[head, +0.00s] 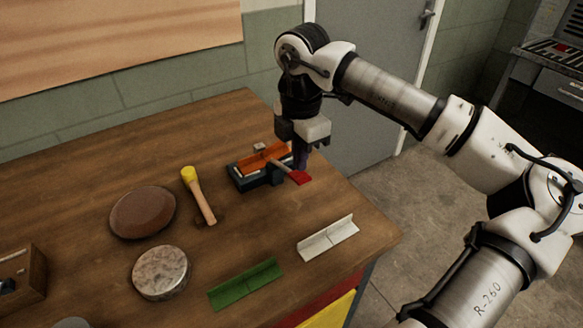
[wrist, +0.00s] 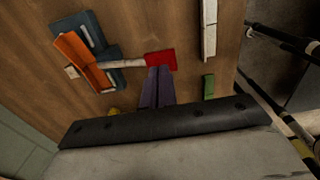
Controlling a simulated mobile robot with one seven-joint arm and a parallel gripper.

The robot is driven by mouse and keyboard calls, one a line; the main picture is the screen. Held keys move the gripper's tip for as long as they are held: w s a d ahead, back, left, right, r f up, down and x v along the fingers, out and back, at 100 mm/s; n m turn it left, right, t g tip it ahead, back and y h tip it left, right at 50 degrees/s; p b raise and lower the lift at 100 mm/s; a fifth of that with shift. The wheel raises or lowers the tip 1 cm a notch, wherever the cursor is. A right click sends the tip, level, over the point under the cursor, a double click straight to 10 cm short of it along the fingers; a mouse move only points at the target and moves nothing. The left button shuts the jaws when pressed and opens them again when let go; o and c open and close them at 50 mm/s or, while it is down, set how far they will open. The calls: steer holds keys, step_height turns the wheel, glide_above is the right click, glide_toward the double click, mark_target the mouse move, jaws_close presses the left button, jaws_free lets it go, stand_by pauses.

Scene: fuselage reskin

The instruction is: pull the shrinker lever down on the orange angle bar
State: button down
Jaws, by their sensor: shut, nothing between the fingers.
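The shrinker (head: 250,180) is a dark blue tool on the far right part of the wooden table, and it also shows in the wrist view (wrist: 97,30). The orange angle bar (head: 264,160) lies in it; the wrist view shows it too (wrist: 80,60). The shrinker lever (head: 281,166) is a pale bar with a red end (head: 300,177); the red end is clear in the wrist view (wrist: 160,60). My gripper (wrist: 157,70) is shut and empty, fingers pointing down, with its tips at or just beside the red end. I cannot tell whether they touch.
A yellow-headed mallet (head: 199,194), a brown round pad (head: 143,212) and a round metal block (head: 161,272) lie to the left. A green angle bar (head: 245,283) and a white angle bar (head: 328,238) lie nearer the front edge. A wooden box (head: 24,276) stands far left.

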mark_target(300, 175)
steer(key=shift+f, duration=0.1)
steer(key=shift+f+b, duration=3.25)
steer(key=shift+f, duration=0.1)
steer(key=shift+r, duration=0.1)
steer(key=shift+r+p, duration=3.15)
steer(key=shift+r, duration=2.35)
steer(key=shift+f, duration=0.1)
